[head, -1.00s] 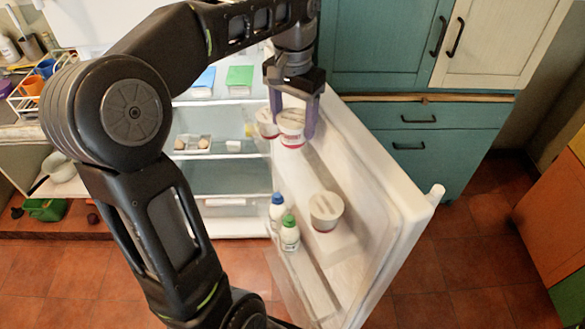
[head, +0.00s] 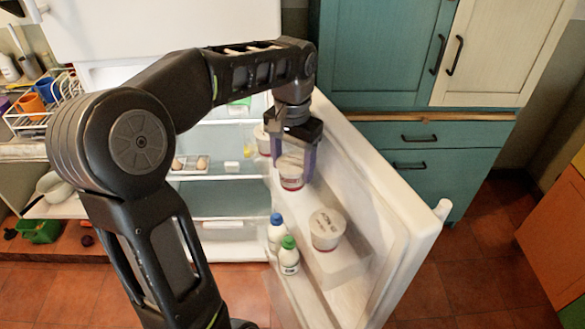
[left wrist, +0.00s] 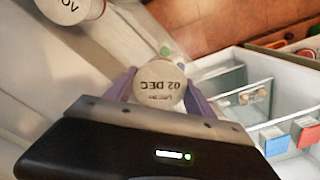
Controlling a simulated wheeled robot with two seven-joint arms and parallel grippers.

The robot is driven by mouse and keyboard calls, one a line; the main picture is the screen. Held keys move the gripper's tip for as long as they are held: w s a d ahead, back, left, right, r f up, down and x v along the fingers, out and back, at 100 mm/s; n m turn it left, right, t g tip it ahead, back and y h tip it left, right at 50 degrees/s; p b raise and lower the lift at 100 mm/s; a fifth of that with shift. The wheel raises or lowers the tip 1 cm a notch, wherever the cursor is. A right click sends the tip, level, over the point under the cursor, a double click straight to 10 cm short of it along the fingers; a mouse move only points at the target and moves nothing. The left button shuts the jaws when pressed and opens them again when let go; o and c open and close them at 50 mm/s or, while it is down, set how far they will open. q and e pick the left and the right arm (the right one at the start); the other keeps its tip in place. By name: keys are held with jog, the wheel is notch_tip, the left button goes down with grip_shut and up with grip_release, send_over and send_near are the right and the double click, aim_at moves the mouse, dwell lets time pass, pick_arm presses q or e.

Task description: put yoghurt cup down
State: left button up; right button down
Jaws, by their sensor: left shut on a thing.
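The yoghurt cup (head: 291,178), white with a red band near its base, is held upright between the purple fingers of my left gripper (head: 293,162). It is in front of the inner side of the open fridge door (head: 375,190); I cannot tell whether its base touches the door shelf. In the left wrist view its lid (left wrist: 160,84) reads "02 DEC" and sits between both fingers (left wrist: 158,92). A second cup (head: 262,138) stands just behind it, partly hidden by the gripper. A third, larger-looking cup (head: 327,230) stands on the door's lower shelf. My right gripper is not in view.
Bottles with a blue cap (head: 276,232) and a green cap (head: 289,256) stand beside the third cup. Fridge shelves hold eggs (head: 190,164) and a small white block (head: 231,167). Another cup (left wrist: 68,8) shows in the wrist view. Teal cabinets (head: 375,60) stand behind the door.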

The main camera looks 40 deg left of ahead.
pick_arm(q)
jog(key=shift+f, duration=0.9)
jog(key=shift+f, duration=0.15)
jog(key=o, duration=1.5)
jog(key=shift+c, duration=0.2)
